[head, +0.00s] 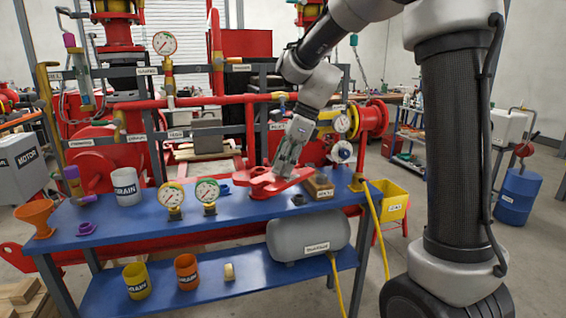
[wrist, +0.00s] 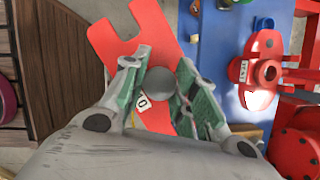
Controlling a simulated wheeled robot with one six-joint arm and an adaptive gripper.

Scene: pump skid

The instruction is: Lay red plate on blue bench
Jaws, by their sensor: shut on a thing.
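The red plate (wrist: 128,38) is flat, with a notched end, a small white label and a round grey knob (wrist: 160,80). In the wrist view the knob lies between the two fingers of my gripper (wrist: 166,70), which is shut on the plate by it. In the head view my gripper (head: 286,160) points down with the red plate (head: 296,178) under its tip, over the back right part of the blue bench (head: 240,225). The fingers hide part of the plate. I cannot tell whether it touches the bench top.
A wooden block (head: 319,186) sits right of the plate. Two gauges (head: 207,191), a white mug-like container (head: 127,186) and an orange funnel (head: 36,217) stand further left. Red pipework (head: 215,102) rises behind. The bench front, between gauges and block, has free room.

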